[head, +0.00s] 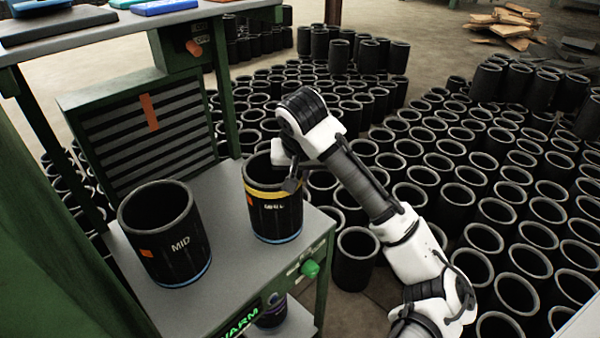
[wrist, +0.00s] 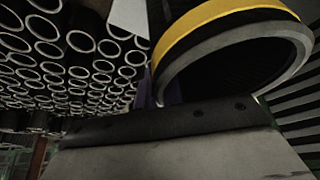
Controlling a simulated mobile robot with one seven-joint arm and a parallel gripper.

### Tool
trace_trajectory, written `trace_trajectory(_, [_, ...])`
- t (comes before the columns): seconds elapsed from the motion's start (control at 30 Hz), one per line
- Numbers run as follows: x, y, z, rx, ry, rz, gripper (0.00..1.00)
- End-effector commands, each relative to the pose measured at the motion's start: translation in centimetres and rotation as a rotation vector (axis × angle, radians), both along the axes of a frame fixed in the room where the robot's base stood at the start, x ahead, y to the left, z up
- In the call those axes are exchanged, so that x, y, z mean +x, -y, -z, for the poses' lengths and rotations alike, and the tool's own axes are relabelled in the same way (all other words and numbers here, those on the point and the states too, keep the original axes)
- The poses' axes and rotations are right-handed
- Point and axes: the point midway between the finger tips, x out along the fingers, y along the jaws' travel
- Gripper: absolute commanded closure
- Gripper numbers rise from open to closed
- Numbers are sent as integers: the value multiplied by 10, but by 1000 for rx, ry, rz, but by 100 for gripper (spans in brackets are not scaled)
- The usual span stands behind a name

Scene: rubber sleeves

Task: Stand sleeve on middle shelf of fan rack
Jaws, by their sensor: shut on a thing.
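A black rubber sleeve with a yellow band (head: 262,214) is upright over the right part of the grey middle shelf (head: 228,268) of the green fan rack. Its base seems to meet the shelf, though a small gap cannot be ruled out. My gripper (head: 291,178) is at its right rim, shut on the wall; the fingertips are mostly hidden. The yellow band (wrist: 225,28) and grey rim fill the top of the wrist view. Another black sleeve marked "MID" (head: 172,235) stands to the left on the same shelf, with a clear space between the two.
A slatted fan panel (head: 150,135) stands behind the shelf. The upper shelf (head: 120,30) holds flat items. A green knob (head: 311,268) is on the front edge. Another sleeve (head: 270,316) is on the lower shelf. Many floor sleeves (head: 440,165) crowd the right side.

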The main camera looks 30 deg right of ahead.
Motion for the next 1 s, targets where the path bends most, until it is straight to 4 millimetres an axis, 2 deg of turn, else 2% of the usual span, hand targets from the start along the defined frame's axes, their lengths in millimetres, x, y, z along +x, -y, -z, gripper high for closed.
trace_trajectory(0.23, [0, 0, 4, 0, 3, 0, 100])
trace_trajectory(0.27, [0, 0, 6, 0, 0, -1, 87])
trace_trajectory(0.4, [0, 0, 5, 0, 0, -1, 69])
trace_trajectory(0.77, [-1, -1, 0, 0, 2, 0, 69])
trace_trajectory(0.87, [-6, -4, -11, -1, 2, -2, 69])
trace_trajectory(1.0, [-17, -7, -40, -6, 4, -1, 69])
